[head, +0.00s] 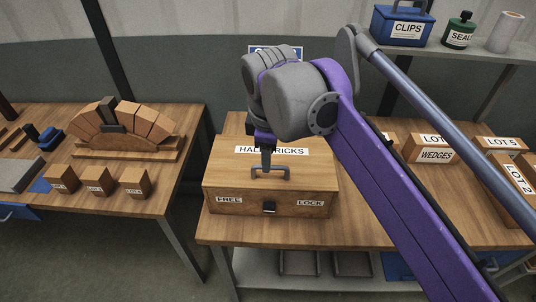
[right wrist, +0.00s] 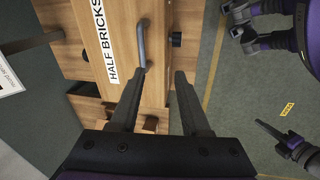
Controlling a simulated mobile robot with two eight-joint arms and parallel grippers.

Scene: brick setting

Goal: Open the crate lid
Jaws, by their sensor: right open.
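The wooden crate (head: 315,180) labelled HALF BRICKS stands on the table with its lid (head: 316,171) shut. A grey handle (head: 286,170) is on the lid; it also shows in the right wrist view (right wrist: 141,44). A dark latch (head: 269,207) sits on the front between the FREE and LOCK labels; it appears as a dark knob in the right wrist view (right wrist: 176,40). My right gripper (head: 266,165) is above the lid by the handle, open and empty, with both fingers (right wrist: 154,74) in the right wrist view. Whether it touches is unclear.
Left, another table (head: 115,207) holds a brick arch (head: 125,128) and small blocks (head: 97,182). Right of the crate are the WEDGES box (head: 430,156) and other lot boxes. A shelf (head: 470,53) at the upper right holds a blue CLIPS box (head: 402,28).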

